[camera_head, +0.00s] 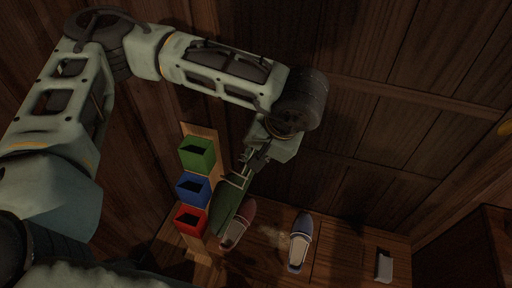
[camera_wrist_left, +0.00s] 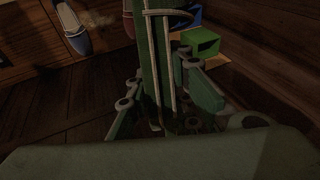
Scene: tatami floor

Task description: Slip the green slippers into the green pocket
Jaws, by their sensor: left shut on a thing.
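My left gripper (camera_head: 248,168) is shut on the green slippers (camera_head: 228,205), which hang tilted down and to the left from its fingers. In the left wrist view the slippers (camera_wrist_left: 149,65) stand upright between the fingers (camera_wrist_left: 155,95), with pale edge lines along them. The green pocket (camera_head: 197,165) is the top box on a wooden rack, open and dark inside. It lies to the left of my gripper, and the slippers are apart from it. It also shows in the left wrist view (camera_wrist_left: 201,43), to the right of the slippers. My right gripper is not in view.
Below the green pocket on the rack (camera_head: 200,131) are a blue pocket (camera_head: 190,200) and a red pocket (camera_head: 187,228). A reddish slipper (camera_head: 238,226) and a blue slipper (camera_head: 300,242) lie on the wooden surface. A small white object (camera_head: 383,268) is further right.

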